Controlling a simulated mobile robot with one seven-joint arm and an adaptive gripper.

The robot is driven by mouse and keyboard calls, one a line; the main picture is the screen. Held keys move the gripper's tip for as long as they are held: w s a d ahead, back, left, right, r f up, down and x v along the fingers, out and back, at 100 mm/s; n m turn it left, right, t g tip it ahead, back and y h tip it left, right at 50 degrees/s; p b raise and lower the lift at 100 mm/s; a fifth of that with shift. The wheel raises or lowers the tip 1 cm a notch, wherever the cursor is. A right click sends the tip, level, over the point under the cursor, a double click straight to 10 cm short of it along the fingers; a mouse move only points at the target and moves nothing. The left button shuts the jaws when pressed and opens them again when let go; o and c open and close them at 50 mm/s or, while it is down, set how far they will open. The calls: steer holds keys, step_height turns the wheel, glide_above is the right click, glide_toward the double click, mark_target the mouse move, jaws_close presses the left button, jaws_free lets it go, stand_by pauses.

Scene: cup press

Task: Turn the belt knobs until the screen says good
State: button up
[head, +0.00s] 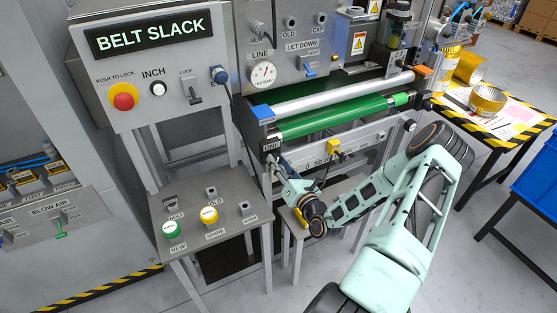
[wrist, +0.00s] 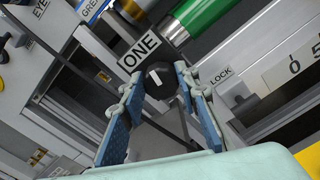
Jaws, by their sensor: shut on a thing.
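The screen (head: 149,36) reads "BELT SLACK". A black knob with a white mark (wrist: 155,76) sits below the label "ONE" (wrist: 140,54) at the left end of the belt unit. My gripper (wrist: 162,90) is shut on this knob, one blue-padded finger on each side. In the head view my gripper (head: 276,170) reaches the left end of the unit, and its fingers hide the knob. Another black knob (head: 409,126) shows at the right end of the unit, clear of my gripper. The green belt (head: 335,117) runs between the two ends.
A "LOCK" label (wrist: 220,76) is close to the right of my gripper. A yellow part (head: 333,146) is on the front bar. A grey stand (head: 190,238) with green and yellow tops is left of my arm. A striped-edge table (head: 497,112) stands at right.

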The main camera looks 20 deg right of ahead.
steer(key=shift+m, duration=0.6)
steer(key=o, duration=1.2)
steer(key=shift+c, duration=0.2)
steer(key=shift+s, duration=0.1)
steer(key=s, duration=1.2)
steer(key=shift+d, duration=0.25)
steer(key=shift+w, duration=0.1)
